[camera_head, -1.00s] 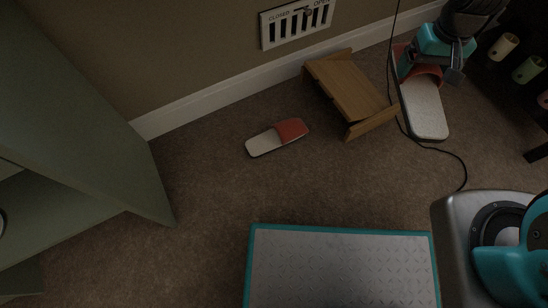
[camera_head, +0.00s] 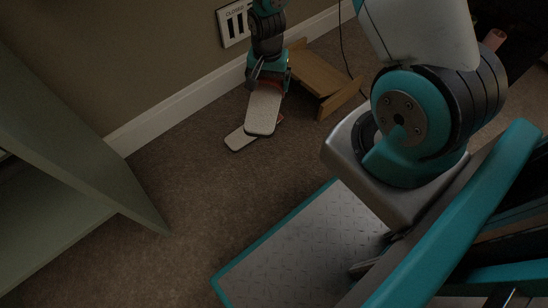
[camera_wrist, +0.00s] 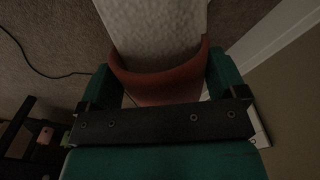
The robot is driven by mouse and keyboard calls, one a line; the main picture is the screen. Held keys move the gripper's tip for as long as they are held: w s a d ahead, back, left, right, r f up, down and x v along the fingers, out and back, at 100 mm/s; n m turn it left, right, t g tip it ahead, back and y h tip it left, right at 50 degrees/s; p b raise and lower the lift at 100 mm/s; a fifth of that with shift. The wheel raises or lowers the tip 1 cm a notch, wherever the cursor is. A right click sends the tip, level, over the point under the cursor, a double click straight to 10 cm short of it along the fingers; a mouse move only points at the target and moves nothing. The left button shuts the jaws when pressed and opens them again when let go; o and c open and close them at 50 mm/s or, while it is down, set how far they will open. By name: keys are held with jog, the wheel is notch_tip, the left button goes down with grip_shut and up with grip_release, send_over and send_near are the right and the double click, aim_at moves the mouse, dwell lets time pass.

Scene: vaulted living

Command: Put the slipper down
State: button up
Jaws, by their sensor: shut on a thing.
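My gripper (camera_head: 268,78) is shut on a slipper (camera_head: 264,110) with a pale sole and a red strap. In the wrist view the red strap (camera_wrist: 160,82) sits between the two fingers and the pale sole (camera_wrist: 155,30) stretches away from them. A second slipper (camera_head: 239,139) lies on the carpet, partly hidden behind the held one in the head view. The held slipper overlaps it in the picture; I cannot tell whether they touch.
A small wooden stand (camera_head: 322,79) is on the carpet right of my gripper, near the wall. A green cabinet (camera_head: 75,160) stands at left. A black cable (camera_wrist: 40,70) lies on the carpet. Carpet (camera_head: 190,190) is clear in front.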

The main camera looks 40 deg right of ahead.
jog(key=s+d+f+m+b, duration=0.1)
jog(key=f+m+b, duration=0.1)
jog(key=f, duration=0.7)
jog(key=s+d+f+m+b, duration=0.1)
jog(key=f+m+b, duration=0.2)
jog(key=f+b, duration=0.2)
jog(key=s+d+f+m+b, duration=0.1)
jog(key=f+b, duration=0.3)
jog(key=f, duration=0.8)
jog(key=shift+d+f+m, duration=0.15)
jog(key=shift+f+m, duration=0.2)
jog(key=shift+m, duration=0.45)
notch_tip(320, 180, down, 5)
jog(key=b, duration=0.3)
jog(key=shift+r, duration=0.2)
jog(key=shift+f, duration=0.1)
jog(key=o, duration=0.6)
jog(key=shift+o, duration=0.4)
